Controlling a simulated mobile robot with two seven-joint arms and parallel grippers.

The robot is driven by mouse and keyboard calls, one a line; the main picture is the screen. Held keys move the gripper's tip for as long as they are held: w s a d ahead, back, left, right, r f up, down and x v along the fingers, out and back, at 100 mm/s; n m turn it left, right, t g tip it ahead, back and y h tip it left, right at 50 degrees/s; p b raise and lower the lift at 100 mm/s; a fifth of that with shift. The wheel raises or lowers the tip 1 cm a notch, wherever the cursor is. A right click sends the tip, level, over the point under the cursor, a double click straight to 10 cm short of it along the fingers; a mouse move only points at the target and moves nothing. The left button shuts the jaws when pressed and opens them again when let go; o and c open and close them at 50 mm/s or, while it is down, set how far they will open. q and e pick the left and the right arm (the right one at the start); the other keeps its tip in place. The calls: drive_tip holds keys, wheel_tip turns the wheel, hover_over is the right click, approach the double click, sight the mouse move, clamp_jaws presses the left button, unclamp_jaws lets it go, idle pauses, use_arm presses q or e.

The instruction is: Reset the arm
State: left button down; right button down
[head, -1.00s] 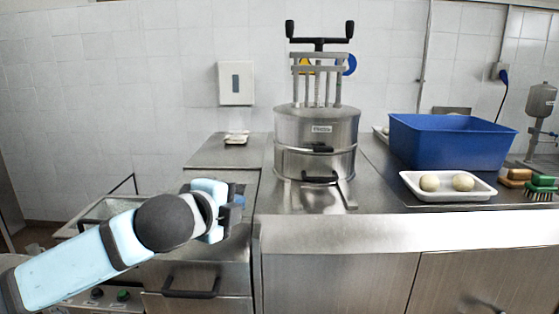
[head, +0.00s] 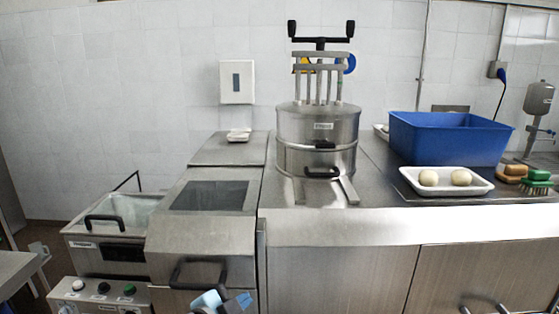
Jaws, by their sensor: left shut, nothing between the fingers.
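My left gripper (head: 222,302) shows only in part at the bottom edge of the head view, light blue and dark. It is shut and empty. It is low in front of the left steel unit, near that unit's black handle (head: 192,276). The rest of the left arm is out of the picture. My right gripper and arm are not in view.
A steel press (head: 318,135) stands on the counter (head: 330,222). To its right are a blue bin (head: 450,140), a white tray (head: 447,190) with two round pale balls, and brushes (head: 535,178). A basin (head: 110,218) is at the left.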

use_arm(q)
drive_tip(key=s+a+f+n+y, duration=0.1)
drive_tip(key=s+a+f+n, duration=0.3)
drive_tip(key=s+f, duration=0.3)
drive_tip(key=s+a+f+n+y, duration=0.2)
drive_tip(key=s+f, duration=0.6)
drive_tip(key=f, duration=0.4)
drive_tip(key=s+a+f+n+g+y, duration=0.1)
drive_tip(key=s+a+f+n+y, duration=0.1)
drive_tip(key=s+a+f+n, duration=0.3)
drive_tip(key=s+a+f, duration=0.1)
drive_tip(key=s+f, duration=0.2)
drive_tip(key=f, duration=0.1)
drive_tip(key=shift+s+a+f+n, duration=0.15)
drive_tip(key=shift+s+f+n, duration=0.05)
drive_tip(key=shift+n, duration=0.1)
